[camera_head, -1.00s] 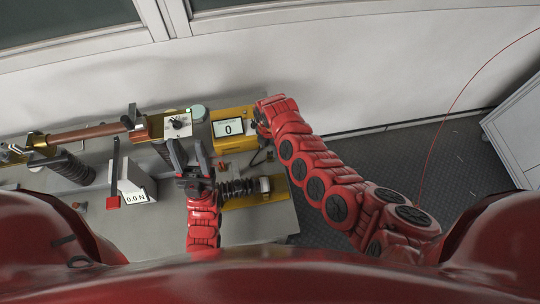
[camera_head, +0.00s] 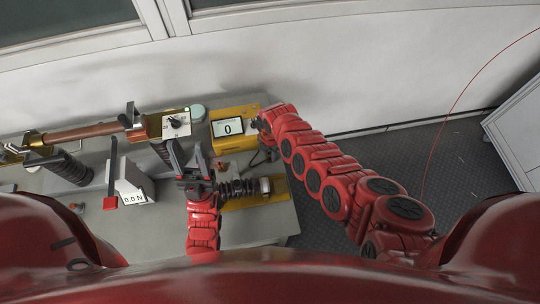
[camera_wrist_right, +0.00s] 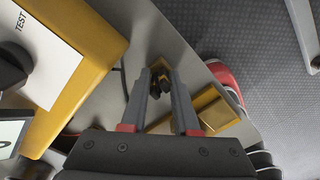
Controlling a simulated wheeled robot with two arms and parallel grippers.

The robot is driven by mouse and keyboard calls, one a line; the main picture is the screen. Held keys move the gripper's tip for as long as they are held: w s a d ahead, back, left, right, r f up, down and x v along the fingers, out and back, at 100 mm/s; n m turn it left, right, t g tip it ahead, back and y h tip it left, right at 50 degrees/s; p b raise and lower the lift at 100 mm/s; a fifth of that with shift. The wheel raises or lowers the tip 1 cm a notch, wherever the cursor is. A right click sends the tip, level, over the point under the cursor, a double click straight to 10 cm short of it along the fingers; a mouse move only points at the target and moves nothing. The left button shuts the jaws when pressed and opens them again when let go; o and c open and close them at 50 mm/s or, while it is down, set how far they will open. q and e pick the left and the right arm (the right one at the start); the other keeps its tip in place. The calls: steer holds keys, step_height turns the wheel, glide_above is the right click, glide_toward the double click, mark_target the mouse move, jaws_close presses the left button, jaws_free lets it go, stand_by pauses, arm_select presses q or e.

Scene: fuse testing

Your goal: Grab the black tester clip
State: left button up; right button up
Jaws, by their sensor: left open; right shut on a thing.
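The black tester clip (camera_wrist_right: 157,86) shows in the right wrist view as a small dark piece between the two fingers, with a bit of yellow beside it. My right gripper (camera_wrist_right: 158,76) is shut on it, near the edge of the grey table. In the head view my right gripper (camera_head: 261,124) is at the right side of the yellow tester (camera_head: 235,143), and the arm hides the clip. My left gripper (camera_head: 188,155) is open and empty, with its fingers pointing up the picture, left of the ribbed black insulator (camera_head: 238,188).
The tester's screen (camera_head: 228,127) reads 0. A fuse with a copper tube (camera_head: 85,132) stands on dark ribbed supports at the left. A force gauge (camera_head: 135,193) reads 0.0 N. A yellow base (camera_head: 240,203) lies at the front right. Floor lies open beyond the table's right edge.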

jaws_close()
